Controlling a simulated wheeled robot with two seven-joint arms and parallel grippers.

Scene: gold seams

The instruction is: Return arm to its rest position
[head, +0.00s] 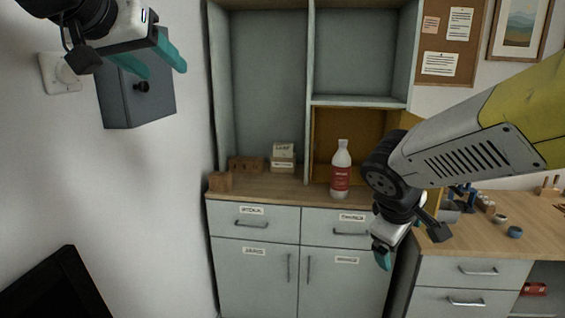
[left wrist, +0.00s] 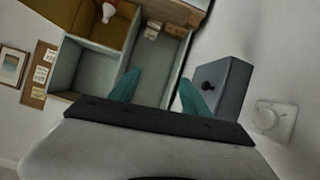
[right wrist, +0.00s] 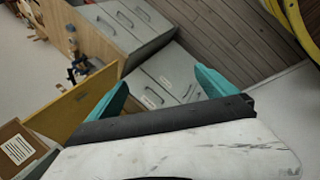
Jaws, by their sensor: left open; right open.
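My left gripper (head: 158,54) is at the top left of the head view, raised in front of the grey wall box. Its teal fingers are apart with nothing between them in the left wrist view (left wrist: 158,95). My right gripper (head: 384,258) hangs at the right of the head view, in front of the cabinet's right side, fingers pointing down. Its teal fingers are spread and empty in the right wrist view (right wrist: 160,90). My right arm hides part of the cabinet's right side and the desk behind it.
A white bottle with a red label (head: 340,172) stands on the cabinet counter (head: 275,188). Small boxes (head: 283,157) and wooden blocks (head: 220,181) stand left of it. A grey box (head: 140,95) juts from the left wall. A desk (head: 520,240) with small items is at right.

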